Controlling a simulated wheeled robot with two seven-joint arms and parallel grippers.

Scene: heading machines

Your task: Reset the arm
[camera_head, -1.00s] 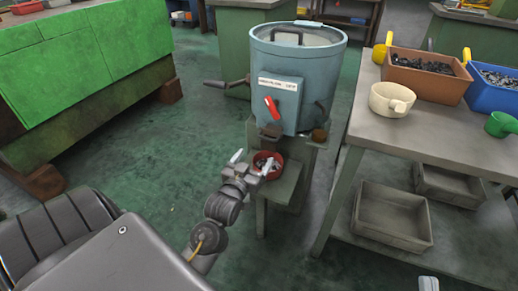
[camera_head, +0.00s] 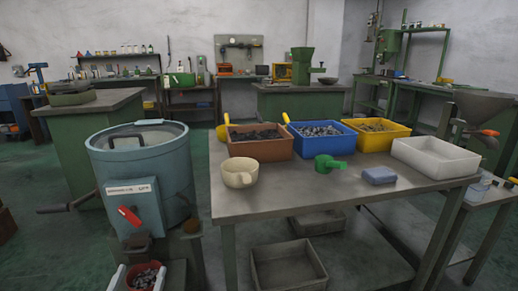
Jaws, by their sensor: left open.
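My left gripper (camera_head: 139,278) shows only by its pale fingertips at the bottom left edge. They are open and apart, one on each side of a red cup (camera_head: 147,279) filled with small dark metal parts. Whether the fingers touch the cup is unclear. The cup is at the foot of a blue-grey drum machine (camera_head: 143,170) with a red lever (camera_head: 129,215), below its outlet. The rest of my left arm is below the frame. My right gripper is not in view.
A grey table (camera_head: 300,196) on the right holds a brown bin (camera_head: 259,148), blue bin (camera_head: 316,146), yellow bin (camera_head: 374,141), white bin (camera_head: 436,160), cream cup (camera_head: 240,179), green scoop (camera_head: 330,163) and blue block (camera_head: 379,176). Grey trays (camera_head: 288,268) sit on the shelf below.

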